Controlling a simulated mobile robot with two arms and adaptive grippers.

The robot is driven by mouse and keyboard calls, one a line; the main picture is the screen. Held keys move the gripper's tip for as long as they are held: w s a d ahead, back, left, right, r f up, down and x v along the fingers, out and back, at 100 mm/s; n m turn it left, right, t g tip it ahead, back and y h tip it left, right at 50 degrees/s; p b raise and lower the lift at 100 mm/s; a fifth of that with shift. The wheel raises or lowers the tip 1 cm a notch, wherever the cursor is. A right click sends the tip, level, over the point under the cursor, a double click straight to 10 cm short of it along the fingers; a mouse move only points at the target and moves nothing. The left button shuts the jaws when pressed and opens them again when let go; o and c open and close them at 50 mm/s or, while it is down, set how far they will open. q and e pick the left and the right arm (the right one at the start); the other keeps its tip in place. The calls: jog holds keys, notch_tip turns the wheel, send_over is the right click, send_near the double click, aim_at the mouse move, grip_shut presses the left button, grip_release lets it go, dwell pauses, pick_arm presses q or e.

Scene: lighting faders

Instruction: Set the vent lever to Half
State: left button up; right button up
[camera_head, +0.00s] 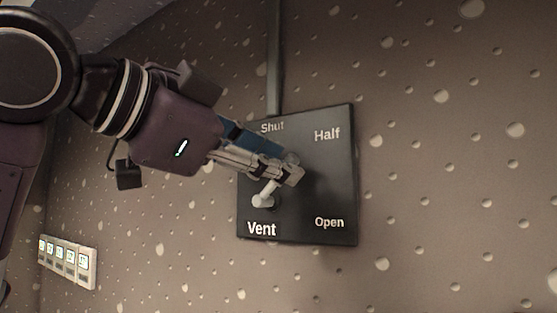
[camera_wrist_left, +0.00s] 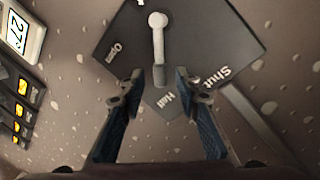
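The vent lever (camera_head: 265,194) is a pale bar with a round end, on a dark square panel (camera_head: 330,180) marked Shut, Half, Open and Vent. In the head view its round end is lower left, near the word Vent, and my gripper covers its upper part. In the left wrist view the lever (camera_wrist_left: 158,45) runs from the round end at the top down towards the Half label (camera_wrist_left: 168,102). My left gripper (camera_head: 291,173) is in front of the panel. Its fingers (camera_wrist_left: 159,79) are apart, one each side of the lever's lower end; contact cannot be told. My right gripper is out of view.
A dark conduit (camera_head: 274,60) runs up the wall from the panel. A row of small lit switches (camera_head: 68,262) is on the wall at lower left. The speckled wall right of the panel is clear.

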pick_arm(q)
jog(key=v, duration=1.1)
